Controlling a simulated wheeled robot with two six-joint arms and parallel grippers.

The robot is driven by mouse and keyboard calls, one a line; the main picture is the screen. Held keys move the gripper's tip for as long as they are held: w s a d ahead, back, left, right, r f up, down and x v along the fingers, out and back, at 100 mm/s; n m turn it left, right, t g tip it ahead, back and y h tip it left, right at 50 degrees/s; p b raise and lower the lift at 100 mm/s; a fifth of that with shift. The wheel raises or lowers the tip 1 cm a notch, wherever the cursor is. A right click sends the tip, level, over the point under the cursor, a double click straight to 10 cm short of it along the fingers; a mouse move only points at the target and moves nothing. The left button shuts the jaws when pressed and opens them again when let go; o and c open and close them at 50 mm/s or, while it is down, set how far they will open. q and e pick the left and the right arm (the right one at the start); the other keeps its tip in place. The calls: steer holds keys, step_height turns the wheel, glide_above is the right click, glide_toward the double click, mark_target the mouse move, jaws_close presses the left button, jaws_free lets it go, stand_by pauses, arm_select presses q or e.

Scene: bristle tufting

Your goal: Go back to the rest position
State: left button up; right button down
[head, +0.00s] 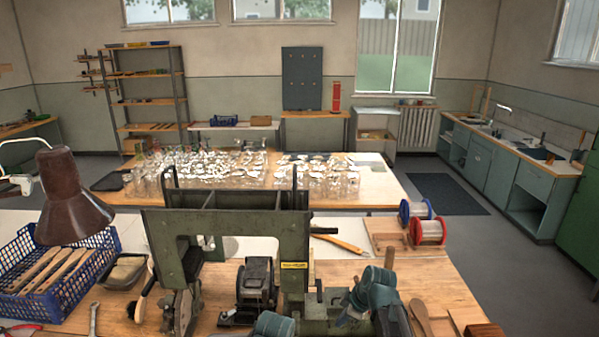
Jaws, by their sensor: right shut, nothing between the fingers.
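A teal part that looks like my left arm shows at the bottom edge, left of the right gripper. My left gripper itself is not in view.
A blue crate (95,238) with wooden brush bodies and a brown lamp (70,200) stand at left. Wire spools (428,231) and a wooden-handled tool (340,243) lie at right. A bench of glassware (380,190) is behind.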

steer(key=s+a+f+m+g+h, duration=0.1)
steer(key=s+a+m, duration=0.1)
steer(key=s, duration=0.4)
steer(key=s+a+f+m+g+h+b, duration=0.1)
steer(key=s+a+m+h, duration=0.1)
steer(key=s, duration=0.5)
steer(key=s+a+f+m+g+h, duration=0.1)
steer(key=s+a+m, duration=0.2)
steer(key=s+m, duration=0.2)
steer(key=shift+s+a+f+m+g+h, duration=0.25)
steer(key=shift+s+m+g+h, duration=0.15)
steer(key=shift+s, duration=0.35)
